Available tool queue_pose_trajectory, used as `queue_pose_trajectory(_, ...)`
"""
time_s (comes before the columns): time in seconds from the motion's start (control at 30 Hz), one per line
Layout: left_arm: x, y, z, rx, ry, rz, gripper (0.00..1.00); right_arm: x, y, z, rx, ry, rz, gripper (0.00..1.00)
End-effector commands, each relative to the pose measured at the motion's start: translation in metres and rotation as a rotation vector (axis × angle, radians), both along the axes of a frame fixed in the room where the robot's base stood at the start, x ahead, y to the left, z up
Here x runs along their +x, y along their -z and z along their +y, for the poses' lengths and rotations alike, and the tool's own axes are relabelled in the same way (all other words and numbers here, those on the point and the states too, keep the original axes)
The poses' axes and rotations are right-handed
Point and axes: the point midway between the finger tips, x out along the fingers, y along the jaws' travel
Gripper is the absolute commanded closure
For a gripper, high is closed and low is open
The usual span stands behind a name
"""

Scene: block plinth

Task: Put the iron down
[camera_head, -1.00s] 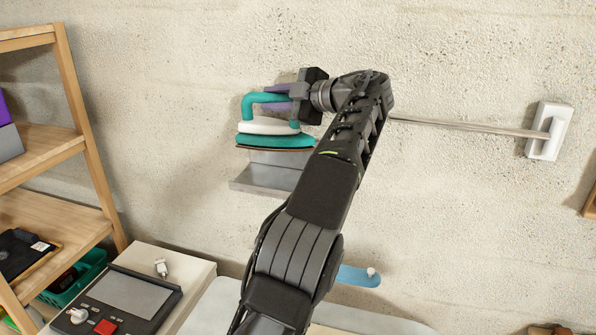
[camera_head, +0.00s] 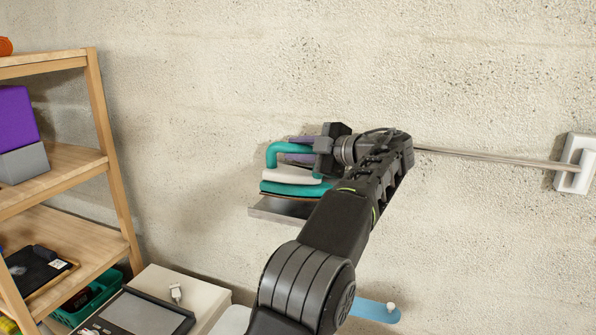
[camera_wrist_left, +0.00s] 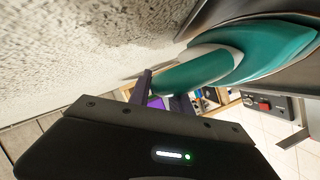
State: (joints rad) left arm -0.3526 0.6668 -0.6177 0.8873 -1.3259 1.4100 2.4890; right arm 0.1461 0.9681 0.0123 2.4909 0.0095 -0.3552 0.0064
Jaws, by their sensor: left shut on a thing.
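A teal and white iron (camera_head: 293,189) is near the wall, level, its handle toward the upper left. My left gripper (camera_head: 300,152) is shut on its handle, the purple fingers lying across it. A grey ledge (camera_head: 272,215) on the wall is right below the iron; the gap looks very small, and I cannot tell whether they touch. My forearm hides the right part of the iron and ledge. In the left wrist view the iron (camera_wrist_left: 235,58) fills the upper right, by the purple fingers (camera_wrist_left: 163,95). My right gripper is not in view.
A wooden shelf unit (camera_head: 115,185) stands at the left. A device with a screen (camera_head: 150,312) lies at the lower left. A blue bar (camera_head: 370,309) sits low on the wall.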

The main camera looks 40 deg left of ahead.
Motion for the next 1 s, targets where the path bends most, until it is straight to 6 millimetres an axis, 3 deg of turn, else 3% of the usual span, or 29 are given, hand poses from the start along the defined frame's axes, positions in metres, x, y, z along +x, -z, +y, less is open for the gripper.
queue_pose_trajectory(0.3, -0.001, -0.001, 0.001, 0.003, -0.001, -0.004, 1.0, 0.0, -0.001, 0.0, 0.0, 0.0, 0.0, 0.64)
queue_pose_trajectory(0.63, -0.001, 0.035, 0.001, 0.004, 0.0, -0.001, 1.0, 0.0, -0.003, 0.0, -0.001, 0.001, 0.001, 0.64)
queue_pose_trajectory(0.9, 0.0, 0.039, 0.0, 0.004, 0.0, -0.004, 1.0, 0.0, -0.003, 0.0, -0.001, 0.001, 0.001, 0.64)
queue_pose_trajectory(0.93, 0.0, 0.042, 0.0, 0.001, 0.0, -0.001, 0.75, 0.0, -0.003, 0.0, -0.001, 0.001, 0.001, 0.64)
queue_pose_trajectory(1.0, 0.0, 0.042, 0.0, 0.001, 0.0, -0.001, 0.69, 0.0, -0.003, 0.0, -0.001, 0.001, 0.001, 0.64)
